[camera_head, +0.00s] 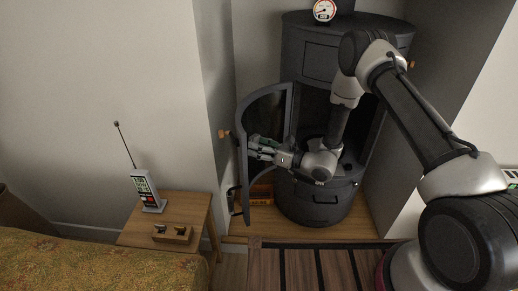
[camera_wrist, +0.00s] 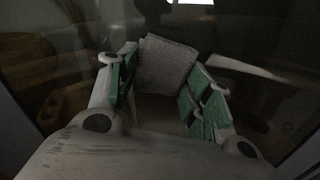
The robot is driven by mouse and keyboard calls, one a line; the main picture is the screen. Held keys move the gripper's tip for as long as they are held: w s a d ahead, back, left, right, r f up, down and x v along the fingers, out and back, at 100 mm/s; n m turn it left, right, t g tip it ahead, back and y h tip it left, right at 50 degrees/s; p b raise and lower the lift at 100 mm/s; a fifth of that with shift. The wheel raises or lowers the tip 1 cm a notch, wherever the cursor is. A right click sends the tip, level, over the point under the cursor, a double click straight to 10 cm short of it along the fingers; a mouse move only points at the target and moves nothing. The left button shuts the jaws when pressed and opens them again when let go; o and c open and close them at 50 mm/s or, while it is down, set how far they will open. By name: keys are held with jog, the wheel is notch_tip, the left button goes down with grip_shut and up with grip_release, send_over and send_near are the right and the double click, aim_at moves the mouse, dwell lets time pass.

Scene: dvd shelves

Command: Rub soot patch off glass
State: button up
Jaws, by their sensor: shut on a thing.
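A dark cylindrical stove (camera_head: 316,204) stands in the alcove, its curved door (camera_head: 242,165) swung open to the left. The door's dark glass (camera_head: 267,112) faces my gripper (camera_head: 256,148); in the wrist view the glass (camera_wrist: 60,60) fills the background with reflections. My gripper, also in the wrist view (camera_wrist: 166,78), is shut on a grey, rough-faced pad (camera_wrist: 166,64) between its green-lined fingers. The pad is at or very near the glass; I cannot tell if it touches. No soot patch can be made out; the pad and fingers cover part of the glass.
A gauge (camera_head: 324,10) sits on the stove top. A patterned bed (camera_head: 90,265) is in front. Walls close in on both sides of the stove.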

jog(key=shift+f, duration=5.65)
jog(key=shift+w+d, duration=0.25)
jog(key=shift+w, duration=0.4)
notch_tip(320, 180, up, 12)
send_over(253, 165)
jog(key=v, duration=0.3)
jog(key=shift+f, duration=6)
jog(key=shift+d, duration=0.1)
